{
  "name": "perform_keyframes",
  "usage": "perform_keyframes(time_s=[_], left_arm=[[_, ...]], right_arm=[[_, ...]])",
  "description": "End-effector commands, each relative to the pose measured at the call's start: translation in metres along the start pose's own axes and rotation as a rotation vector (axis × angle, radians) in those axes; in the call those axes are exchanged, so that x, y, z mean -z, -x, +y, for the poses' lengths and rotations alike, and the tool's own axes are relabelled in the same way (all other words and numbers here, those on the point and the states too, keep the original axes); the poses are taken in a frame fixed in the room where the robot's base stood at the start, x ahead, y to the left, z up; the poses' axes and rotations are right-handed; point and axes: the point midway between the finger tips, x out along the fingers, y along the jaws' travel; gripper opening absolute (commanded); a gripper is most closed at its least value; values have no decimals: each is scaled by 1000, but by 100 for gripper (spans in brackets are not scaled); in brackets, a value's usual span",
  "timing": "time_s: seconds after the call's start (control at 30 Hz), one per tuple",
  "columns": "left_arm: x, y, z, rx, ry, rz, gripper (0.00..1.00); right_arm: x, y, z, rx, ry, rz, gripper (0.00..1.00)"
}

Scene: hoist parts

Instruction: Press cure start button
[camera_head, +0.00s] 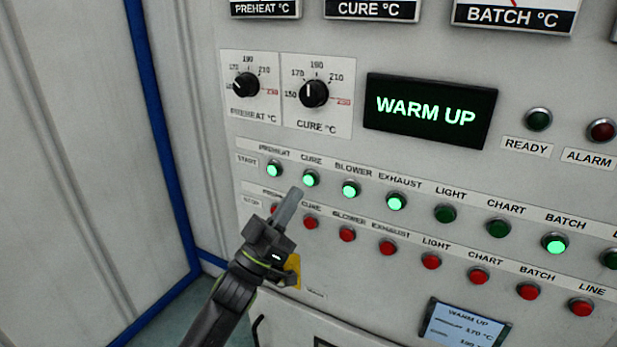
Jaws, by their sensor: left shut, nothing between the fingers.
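The cure start button (310,178) is a green button, lit, second from the left in the START row of the control panel (545,100). My left gripper (295,194) comes up from below with its fingers shut and empty. Its tips show just below and left of the cure start button, close to it; I cannot tell whether they touch. The gripper partly hides the red preheat stop button (274,210). The red cure stop button (310,222) is visible right of the fingers. My right gripper is not in view.
The preheat (274,170), blower (350,188) and exhaust (396,202) start buttons are lit close by. The display (430,110) reads WARM UP. Two dials sit above, including the cure dial (314,93). A small screen (465,326) is at lower right.

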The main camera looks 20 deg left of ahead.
Motion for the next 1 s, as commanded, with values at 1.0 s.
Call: perform_keyframes(time_s=[1.0], left_arm=[[14, 19, 14, 1, 0, -1, 0]], right_arm=[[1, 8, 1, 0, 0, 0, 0]])
